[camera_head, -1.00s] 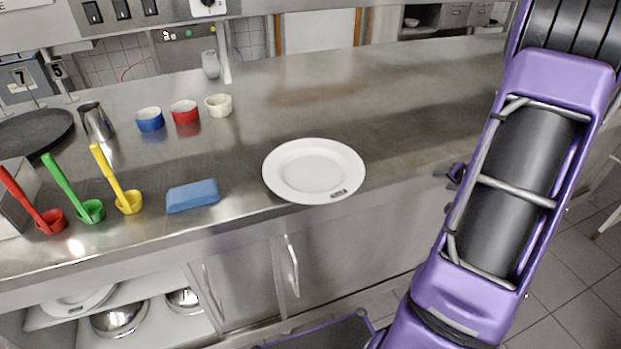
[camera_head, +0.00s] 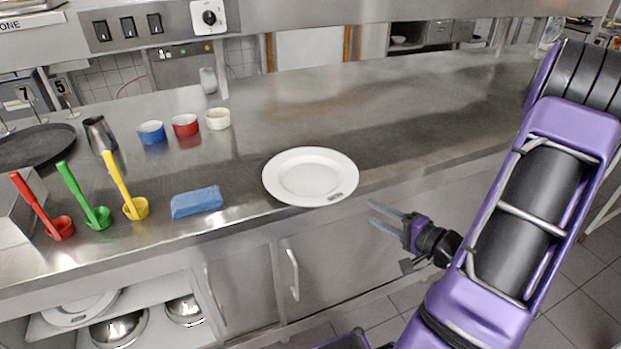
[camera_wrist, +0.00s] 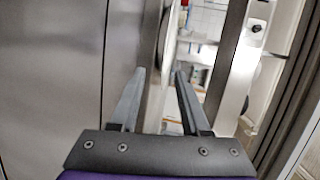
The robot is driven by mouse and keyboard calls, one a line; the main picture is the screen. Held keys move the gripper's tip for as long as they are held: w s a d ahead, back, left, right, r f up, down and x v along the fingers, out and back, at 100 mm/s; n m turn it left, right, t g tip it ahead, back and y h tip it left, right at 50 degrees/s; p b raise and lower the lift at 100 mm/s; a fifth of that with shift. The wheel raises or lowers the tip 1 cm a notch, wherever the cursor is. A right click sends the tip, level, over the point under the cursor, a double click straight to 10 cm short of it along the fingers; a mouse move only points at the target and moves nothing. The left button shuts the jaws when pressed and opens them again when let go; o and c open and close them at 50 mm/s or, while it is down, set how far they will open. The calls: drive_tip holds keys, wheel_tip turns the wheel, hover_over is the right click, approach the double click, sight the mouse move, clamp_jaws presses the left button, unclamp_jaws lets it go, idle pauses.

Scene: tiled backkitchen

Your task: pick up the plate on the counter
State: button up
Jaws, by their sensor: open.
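A round white plate (camera_head: 309,177) lies flat on the steel counter (camera_head: 400,115), close to its front edge. My gripper (camera_head: 377,214) is in front of the counter, to the right of the plate and a little below it in the head view. It points left and is apart from the plate. In the wrist view my gripper (camera_wrist: 160,75) shows two separated fingers with nothing between them. The white plate's edge (camera_wrist: 171,32) appears there beyond the fingertips, seen edge-on.
A blue sponge (camera_head: 197,201) lies left of the plate. Red, green and yellow ladles (camera_head: 128,190) stand further left. Blue, red and white bowls (camera_head: 185,125) sit behind. The counter right of the plate is clear. Cabinet doors (camera_head: 330,265) are below.

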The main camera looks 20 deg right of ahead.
sight(347, 194)
drive_tip(key=x, duration=0.9)
drive_tip(key=shift+w+d+r+b, duration=0.2)
drive_tip(key=shift+w+r+b, duration=0.15)
drive_tip(key=shift+w, duration=0.15)
clamp_jaws()
drive_tip(key=shift+r, duration=0.15)
idle(0.7)
